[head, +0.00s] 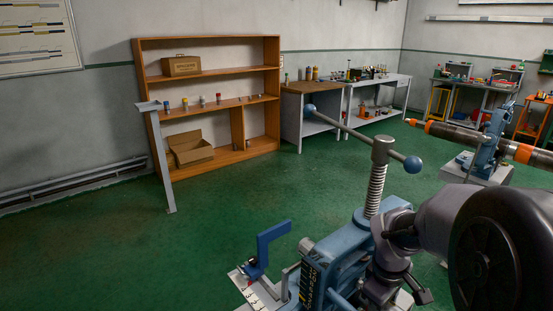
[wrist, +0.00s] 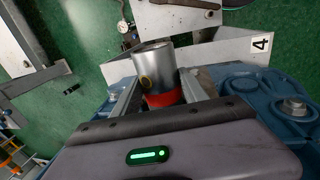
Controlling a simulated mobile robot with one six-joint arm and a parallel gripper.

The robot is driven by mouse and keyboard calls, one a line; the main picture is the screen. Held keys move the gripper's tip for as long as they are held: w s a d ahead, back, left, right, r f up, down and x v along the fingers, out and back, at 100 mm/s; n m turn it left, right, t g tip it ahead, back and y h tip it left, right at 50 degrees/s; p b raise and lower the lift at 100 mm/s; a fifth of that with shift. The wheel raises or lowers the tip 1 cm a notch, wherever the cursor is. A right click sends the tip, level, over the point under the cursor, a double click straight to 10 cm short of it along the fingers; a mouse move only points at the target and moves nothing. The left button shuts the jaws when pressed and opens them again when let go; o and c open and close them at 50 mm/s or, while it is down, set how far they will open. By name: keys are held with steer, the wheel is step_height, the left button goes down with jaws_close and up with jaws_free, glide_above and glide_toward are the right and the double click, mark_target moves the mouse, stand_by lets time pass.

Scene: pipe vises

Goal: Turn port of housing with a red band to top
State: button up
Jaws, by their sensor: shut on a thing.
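The housing (wrist: 153,66) is a short silver cylinder with a red band (wrist: 163,98) at its lower end in the wrist view. The part below the red band is hidden behind my gripper body. In the head view my gripper (head: 400,285) is low beside the blue vise (head: 340,255), and the housing cannot be made out there.
The vise's tall screw and ball-ended handle (head: 350,132) rise near my arm. A second vise (head: 487,150) holds a long pipe at right. A wooden shelf (head: 208,80) stands behind open green floor.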

steer(key=shift+a+t+h+b, duration=0.1)
steer(key=shift+t+h+b, duration=0.35)
steer(key=shift+b, duration=1)
steer(key=o, duration=1.6)
steer(key=shift+o, duration=0.2)
